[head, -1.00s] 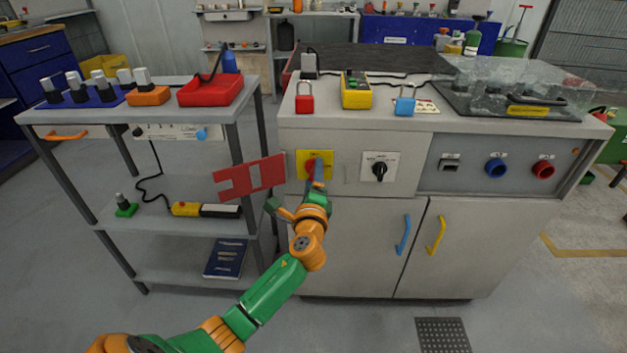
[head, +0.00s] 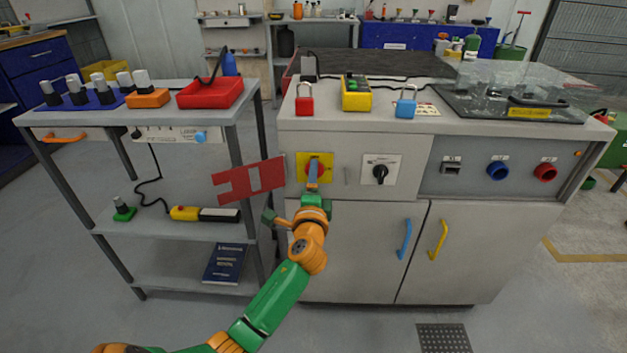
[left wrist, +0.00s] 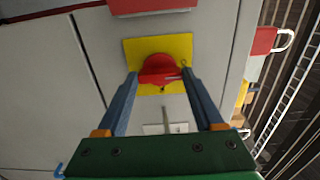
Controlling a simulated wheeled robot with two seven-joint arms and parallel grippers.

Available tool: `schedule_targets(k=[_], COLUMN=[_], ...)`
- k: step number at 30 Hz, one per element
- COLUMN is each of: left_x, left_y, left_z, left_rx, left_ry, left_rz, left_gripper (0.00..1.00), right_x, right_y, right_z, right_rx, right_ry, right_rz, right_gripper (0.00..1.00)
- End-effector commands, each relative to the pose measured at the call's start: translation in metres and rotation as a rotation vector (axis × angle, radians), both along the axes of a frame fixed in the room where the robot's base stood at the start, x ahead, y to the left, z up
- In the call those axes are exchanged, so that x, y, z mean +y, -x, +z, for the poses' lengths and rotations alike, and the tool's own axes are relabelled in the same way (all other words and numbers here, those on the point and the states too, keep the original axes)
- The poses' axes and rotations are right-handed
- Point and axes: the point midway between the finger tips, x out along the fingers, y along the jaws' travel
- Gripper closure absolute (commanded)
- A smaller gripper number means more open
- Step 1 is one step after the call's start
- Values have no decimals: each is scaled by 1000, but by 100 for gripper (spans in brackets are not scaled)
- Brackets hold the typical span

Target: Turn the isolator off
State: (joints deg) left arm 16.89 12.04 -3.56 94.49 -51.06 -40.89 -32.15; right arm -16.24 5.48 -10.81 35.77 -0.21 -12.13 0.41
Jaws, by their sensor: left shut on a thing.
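The isolator is a red rotary handle (head: 318,166) on a yellow square plate (head: 301,160) on the grey cabinet front. In the left wrist view the red handle (left wrist: 158,68) stands in front of its yellow plate (left wrist: 180,45). My left gripper (head: 313,176) reaches it from below. Its blue fingers (left wrist: 159,78) are on either side of the red handle, shut on it. In the head view the fingers hide part of the handle, and its exact angle is hard to tell. My right gripper is not in view.
A red notched plate (head: 249,180) is just left of the isolator. A black rotary switch (head: 380,172) on a white plate is to the right. A red padlock (head: 304,102), yellow device (head: 356,95) and blue padlock (head: 405,105) stand on the cabinet top. A cart (head: 190,113) is left.

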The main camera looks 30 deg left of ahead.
Motion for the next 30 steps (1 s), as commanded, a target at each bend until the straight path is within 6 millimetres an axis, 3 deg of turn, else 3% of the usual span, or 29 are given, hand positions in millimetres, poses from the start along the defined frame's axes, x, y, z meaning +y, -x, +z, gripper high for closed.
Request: schedule_targets(k=[5, 6, 8, 9, 18, 25, 30], left_x=[-1, -1, 0, 0, -3, -28, -37], left_y=[0, 0, 0, 0, 4, 44, 60], left_z=[-2, -2, -2, -1, 0, -1, -1], left_rx=[4, 4, 4, 4, 3, 4, 4], left_ry=[1, 1, 0, 0, -1, 3, 0], left_rz=[-1, -1, -1, -1, -1, -2, -1], left_gripper=[87, 20, 4, 1, 1, 1, 1], right_x=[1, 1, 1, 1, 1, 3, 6], right_y=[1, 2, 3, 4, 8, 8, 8], right_z=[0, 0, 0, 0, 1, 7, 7], right_rx=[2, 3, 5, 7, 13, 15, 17], right_ry=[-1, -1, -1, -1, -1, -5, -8], right_rz=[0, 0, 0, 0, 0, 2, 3], right_gripper=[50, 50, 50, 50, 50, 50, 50])
